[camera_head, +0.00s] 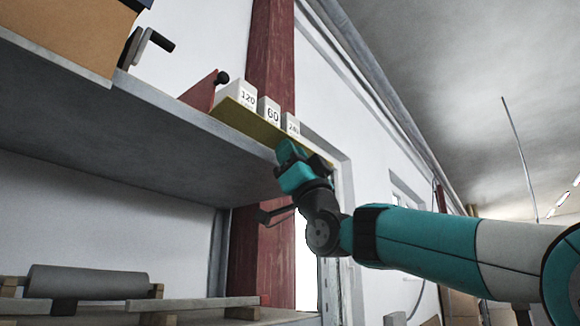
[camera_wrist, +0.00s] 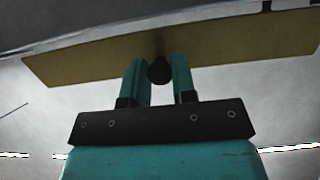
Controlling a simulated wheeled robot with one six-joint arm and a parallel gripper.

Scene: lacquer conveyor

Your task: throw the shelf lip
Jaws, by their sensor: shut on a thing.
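The shelf lip (camera_head: 246,121) is a long yellow strip at the edge of the upper shelf, in front of several pale numbered blocks. In the wrist view the lip (camera_wrist: 90,60) spans nearly the whole width, with a dark round knob (camera_wrist: 160,71) at its middle. My gripper (camera_wrist: 158,72) has its two teal fingers on either side of that knob, shut on it. In the head view my gripper (camera_head: 285,152) is at the lip's right part and hides the knob and some of the lip. Whether the lip is upright or tilted is hard to tell.
The pale blocks (camera_head: 272,110) stand behind the lip. A red plate with a black knob (camera_head: 204,92) is left of them, and a crank handle (camera_head: 146,46) and an orange-brown box (camera_head: 62,32) are further left. A grey roller (camera_head: 88,282) lies below the shelf (camera_head: 150,135).

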